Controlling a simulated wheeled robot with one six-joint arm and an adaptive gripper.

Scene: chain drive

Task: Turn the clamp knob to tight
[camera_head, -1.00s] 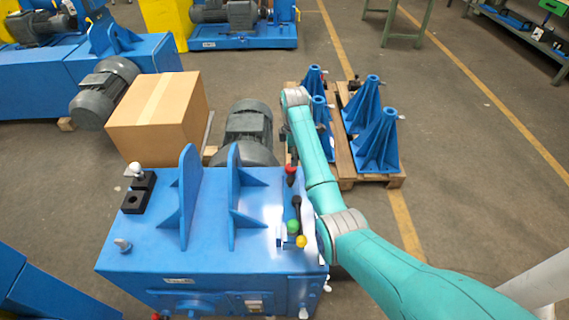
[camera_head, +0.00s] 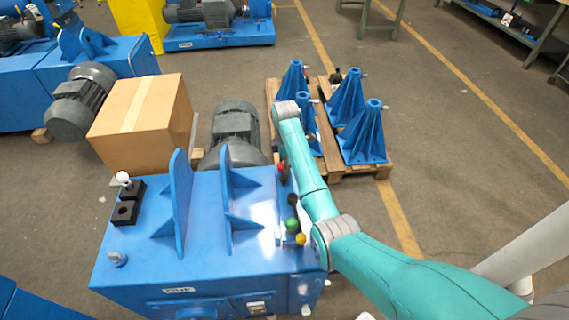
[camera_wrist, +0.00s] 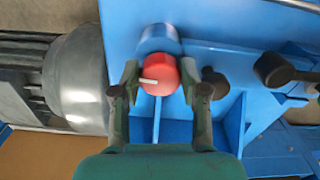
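The clamp knob (camera_wrist: 160,75) is a red round cap with a white line, seen in the wrist view. It sits on a round blue boss (camera_wrist: 158,40) on the blue machine. The white line points to the left and slightly down. My gripper (camera_wrist: 160,82) has one finger on each side of the knob, and both fingertips lie close against its sides.
The blue machine (camera_head: 155,245) carries two upright plates and levers with a green ball (camera_head: 292,225) and a yellow ball (camera_head: 300,239). A black knob (camera_wrist: 270,68) lies right of my gripper. A grey motor (camera_head: 236,130) and a cardboard box (camera_head: 140,130) stand behind.

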